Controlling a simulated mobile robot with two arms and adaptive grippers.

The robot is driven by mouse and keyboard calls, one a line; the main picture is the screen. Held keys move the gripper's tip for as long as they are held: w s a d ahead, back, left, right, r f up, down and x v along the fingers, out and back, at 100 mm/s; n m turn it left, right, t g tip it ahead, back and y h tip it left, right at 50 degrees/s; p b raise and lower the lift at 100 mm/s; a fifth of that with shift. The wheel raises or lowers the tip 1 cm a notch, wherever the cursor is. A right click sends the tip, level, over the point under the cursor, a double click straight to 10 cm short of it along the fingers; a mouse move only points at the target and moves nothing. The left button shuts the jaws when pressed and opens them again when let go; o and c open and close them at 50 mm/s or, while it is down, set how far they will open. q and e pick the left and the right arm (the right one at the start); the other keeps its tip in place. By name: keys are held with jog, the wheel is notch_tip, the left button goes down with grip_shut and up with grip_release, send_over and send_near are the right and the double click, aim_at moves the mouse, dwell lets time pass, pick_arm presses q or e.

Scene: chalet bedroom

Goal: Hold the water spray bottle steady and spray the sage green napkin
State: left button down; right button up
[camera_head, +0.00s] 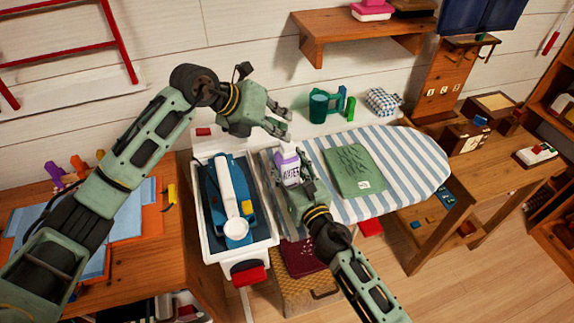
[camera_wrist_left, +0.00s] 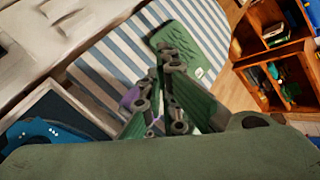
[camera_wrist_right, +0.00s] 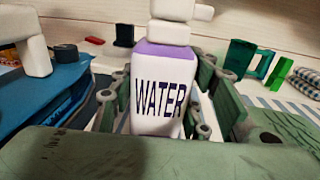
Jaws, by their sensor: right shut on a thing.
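The white water spray bottle (camera_head: 291,172) with a purple shoulder and the word WATER stands upright at the left end of the ironing board. My right gripper (camera_wrist_right: 163,92) is shut around its body, one finger on each side; it also shows in the head view (camera_head: 292,187). The sage green napkin (camera_head: 353,170) lies flat on the board, right of the bottle and apart from it. My left gripper (camera_head: 286,122) is above and behind the bottle, not touching the napkin. Its fingertips look close together in the left wrist view (camera_wrist_left: 160,72); a purple part of the bottle (camera_wrist_left: 130,97) shows behind them.
The striped ironing board (camera_head: 420,160) has bare cloth right of the napkin. A blue iron (camera_head: 215,190) sits in a white tray left of the bottle. A green mug (camera_head: 319,105) and a checked cloth (camera_head: 382,101) are behind the board. A wooden shelf (camera_head: 350,35) hangs above.

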pick_arm(q)
jog(key=shift+s+a+f, duration=0.1)
jog(key=shift+f, duration=0.55)
jog(key=shift+s+a+f, duration=0.1)
jog(key=shift+f, duration=0.55)
dwell(0.4)
jog(key=shift+d+r, duration=0.15)
jog(key=shift+r, duration=0.55)
jog(key=shift+w+d+r, duration=0.1)
jog(key=shift+r, duration=3.3)
